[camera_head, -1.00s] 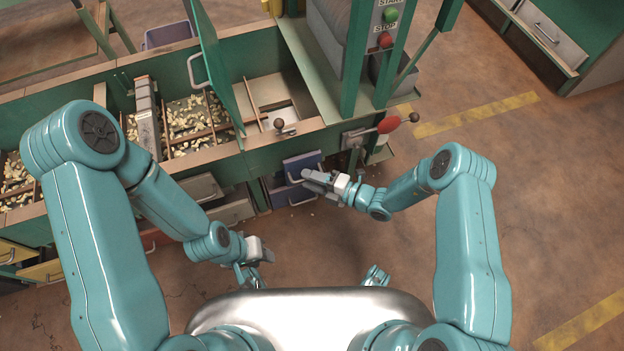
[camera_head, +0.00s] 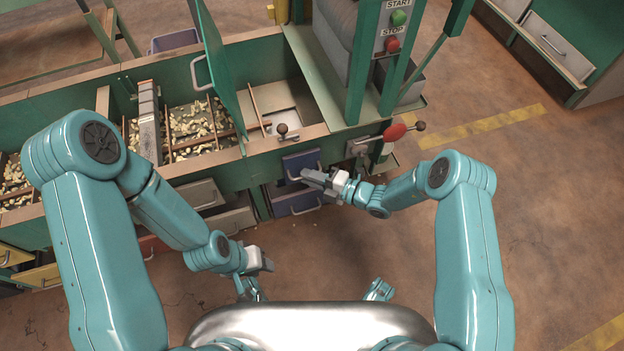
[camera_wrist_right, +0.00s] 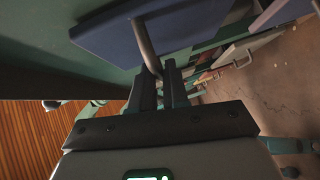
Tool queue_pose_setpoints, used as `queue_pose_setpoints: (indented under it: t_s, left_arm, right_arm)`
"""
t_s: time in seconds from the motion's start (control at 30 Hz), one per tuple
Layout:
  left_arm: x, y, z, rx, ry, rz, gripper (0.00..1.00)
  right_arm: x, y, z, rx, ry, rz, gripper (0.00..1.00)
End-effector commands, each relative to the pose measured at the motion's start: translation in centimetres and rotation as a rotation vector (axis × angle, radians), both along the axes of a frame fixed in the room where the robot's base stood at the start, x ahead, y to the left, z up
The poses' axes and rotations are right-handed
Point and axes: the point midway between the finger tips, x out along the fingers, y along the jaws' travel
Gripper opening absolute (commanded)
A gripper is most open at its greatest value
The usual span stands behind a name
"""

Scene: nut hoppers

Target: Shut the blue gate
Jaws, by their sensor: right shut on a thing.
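The blue gate (camera_head: 299,162) is the upper blue panel with a bar handle on the front of the green hopper bench, right of centre. In the right wrist view, the blue panel (camera_wrist_right: 150,35) fills the top and its grey bar handle (camera_wrist_right: 147,45) runs down between the fingers. My right gripper (camera_head: 316,178) is shut on that handle; it also shows in the wrist view (camera_wrist_right: 159,84). Whether a gap remains behind the panel cannot be seen. My left gripper (camera_head: 266,262) hangs low over the floor, away from the bench, its jaws unclear.
A second blue-violet panel (camera_head: 297,203) with a handle sits just below. Grey drawers (camera_head: 198,194) are to its left. The floor at right is clear.

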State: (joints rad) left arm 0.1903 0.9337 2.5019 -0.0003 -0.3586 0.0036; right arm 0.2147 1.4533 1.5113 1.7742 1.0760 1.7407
Motion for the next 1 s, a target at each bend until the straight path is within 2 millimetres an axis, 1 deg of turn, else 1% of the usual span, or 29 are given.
queue_pose_setpoints:
  t_s: [0.03, 0.07, 0.1, 0.47, 0.57, 0.67, 0.73, 1.0]
  left_arm:
    - [0.0, 0.0, 0.0, 0.0, 0.001, -0.001, 0.36]
    - [0.0, 0.0, 0.0, 0.0, 0.001, -0.001, 0.36]
    - [0.0, 0.0, 0.0, 0.0, 0.001, -0.001, 0.36]
    - [0.0, 0.0, 0.0, 0.0, 0.001, -0.001, 0.36]
    - [-0.1, 0.0, 0.2, 0.0, 0.002, -0.002, 0.36]
    - [-0.1, -0.1, 0.7, -0.001, 0.002, -0.005, 0.36]
    - [-0.2, -0.2, 1.2, -0.002, 0.004, -0.009, 0.36]
    - [-0.6, -0.6, 2.8, -0.004, 0.01, -0.023, 0.36]
  right_arm:
    - [0.6, 0.0, 0.3, -0.002, -0.01, -0.009, 0.24]
    - [0.6, 0.0, 0.3, -0.002, -0.01, -0.008, 0.34]
    - [0.5, 0.0, 0.2, -0.002, -0.01, -0.008, 0.36]
    - [0.4, 0.0, 0.2, -0.001, -0.007, -0.005, 0.36]
    - [0.2, -0.4, 0.3, -0.001, -0.006, -0.008, 0.36]
    - [-0.4, -1.6, 0.6, -0.002, -0.005, -0.009, 0.36]
    - [-1.0, -3.0, 0.9, -0.003, -0.006, -0.01, 0.36]
    - [-4.2, -9.5, 1.9, -0.002, -0.007, -0.012, 0.36]
